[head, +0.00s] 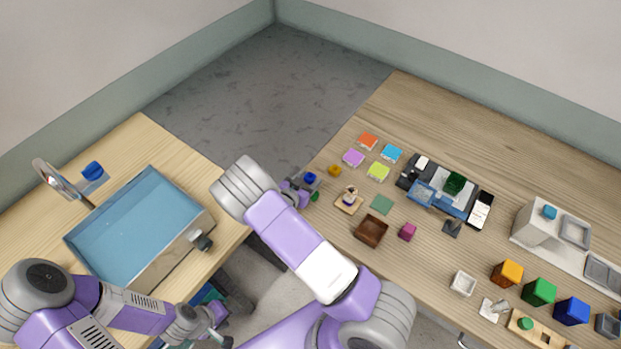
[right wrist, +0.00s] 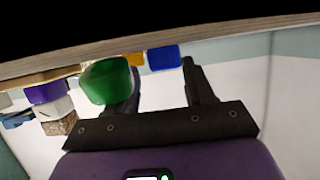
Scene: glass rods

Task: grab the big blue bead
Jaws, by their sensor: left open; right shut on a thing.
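The big blue bead (head: 310,177) is at the tip of my right gripper (head: 306,187), at the left edge of the long wooden table. In the right wrist view the blue bead (right wrist: 164,57) shows between the fingertips of my right gripper (right wrist: 162,68), which is shut on it; the exact contact is hard to see. A green bead (head: 315,196) is close beside the gripper; in the right wrist view it (right wrist: 107,80) covers part of one finger. An orange-yellow bead (head: 334,170) lies just beyond. My left gripper (head: 222,322) is open and low, by the left table's front edge.
Coloured tiles, a small wooden stand (head: 349,199) and a brown box (head: 371,231) lie to the right of the beads. A floor gap separates the tables.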

